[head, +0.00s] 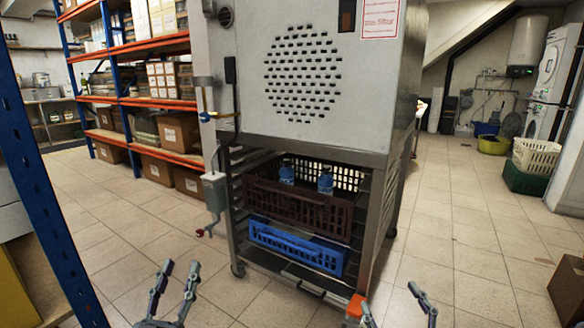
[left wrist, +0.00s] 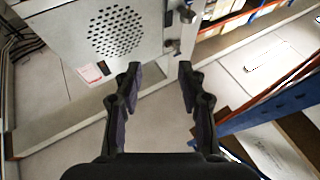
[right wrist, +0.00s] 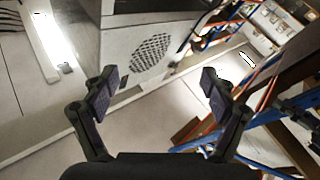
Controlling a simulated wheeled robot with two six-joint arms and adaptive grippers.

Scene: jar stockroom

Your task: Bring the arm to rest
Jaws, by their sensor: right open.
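My left gripper (head: 177,281) is at the bottom left of the head view, open and empty above the tiled floor. In the left wrist view its two fingers (left wrist: 158,88) stand apart with nothing between them. My right gripper (head: 397,301) is at the bottom right of the head view, open and empty. In the right wrist view its fingers (right wrist: 158,88) are wide apart with only background between them. Neither gripper touches anything that I can see.
A large metal cabinet (head: 250,90) stands ahead on a wheeled frame. The frame holds a dark crate (head: 300,208) with two blue-topped jars (head: 325,183) and a blue crate (head: 298,252). Shelving (head: 150,48) stands left. A cardboard box (head: 566,290) is at right.

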